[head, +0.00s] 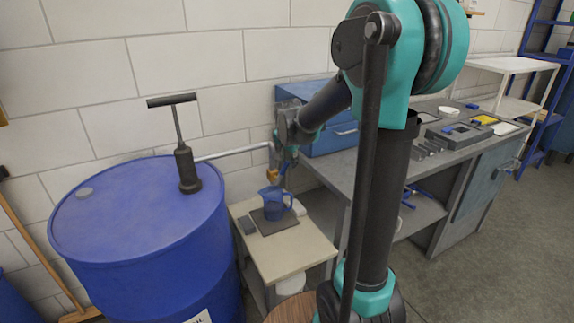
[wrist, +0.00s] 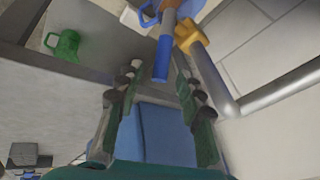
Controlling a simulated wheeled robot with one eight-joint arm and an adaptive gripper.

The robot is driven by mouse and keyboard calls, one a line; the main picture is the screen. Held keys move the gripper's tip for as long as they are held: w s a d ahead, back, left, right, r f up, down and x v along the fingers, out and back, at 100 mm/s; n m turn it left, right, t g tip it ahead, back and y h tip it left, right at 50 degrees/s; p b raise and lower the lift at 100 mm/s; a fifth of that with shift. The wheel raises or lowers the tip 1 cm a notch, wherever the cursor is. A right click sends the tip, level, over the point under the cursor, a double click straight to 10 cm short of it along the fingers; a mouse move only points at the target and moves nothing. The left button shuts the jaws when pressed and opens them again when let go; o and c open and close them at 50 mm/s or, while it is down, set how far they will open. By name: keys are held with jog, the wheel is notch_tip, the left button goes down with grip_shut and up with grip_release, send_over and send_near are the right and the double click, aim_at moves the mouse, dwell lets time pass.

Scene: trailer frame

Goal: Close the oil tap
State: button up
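The oil tap has a yellow body (wrist: 190,36) at the end of a grey pipe. A blue lever (wrist: 162,58) points toward my gripper in the wrist view. My gripper (wrist: 156,68) has its fingers apart, with the lever's end between the fingertips. The lever looks nearer the right finger; I cannot tell whether they touch. In the head view my gripper (head: 281,165) is at the pipe's end, above a blue jug (head: 273,204), and mostly covers the tap. The jug stands upright on a dark mat (head: 262,225). Part of it shows at the top of the wrist view.
A blue drum (head: 135,215) with a black hand pump (head: 187,170) stands at left. Its outlet pipe (head: 230,153) runs right to the tap along the wall. A small table (head: 290,255) holds the jug. A workbench (head: 345,170) with a blue box (head: 335,137) is at right.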

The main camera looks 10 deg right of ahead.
jog(key=shift+x, duration=1.45)
grip_shut()
